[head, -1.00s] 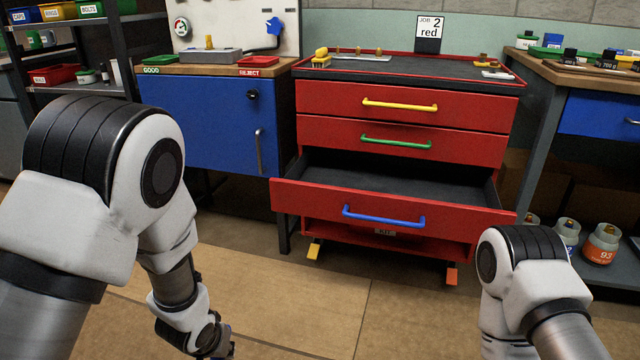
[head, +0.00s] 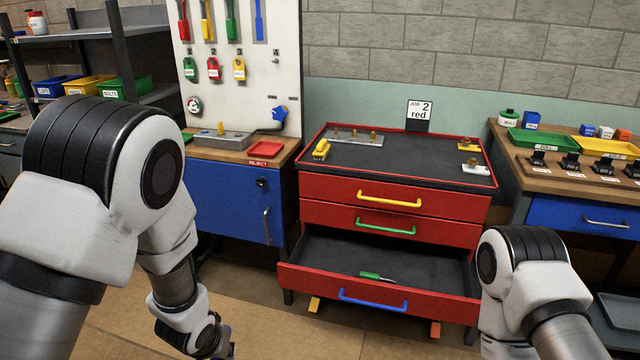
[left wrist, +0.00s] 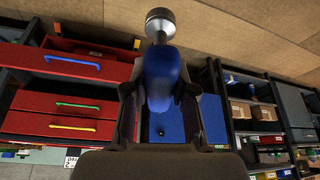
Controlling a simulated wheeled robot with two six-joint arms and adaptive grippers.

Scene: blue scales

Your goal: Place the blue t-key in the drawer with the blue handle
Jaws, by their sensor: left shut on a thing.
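The blue t-key (left wrist: 160,75) is in my left gripper (left wrist: 158,92) in the left wrist view. The fingers are shut on its blue handle, and its round metal end points away from the palm. The drawer with the blue handle (head: 455,306) is the bottom drawer of the red cabinet and stands pulled open. Its blue handle (head: 373,301) also shows in the left wrist view (left wrist: 72,62). A green-handled tool (head: 372,275) lies inside. My right gripper is out of view.
The yellow-handled (head: 320,194) and green-handled (head: 318,217) drawers above are shut. A blue cabinet (head: 225,200) stands to the left and a workbench (head: 530,165) to the right. The floor (head: 265,325) before the drawer is clear.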

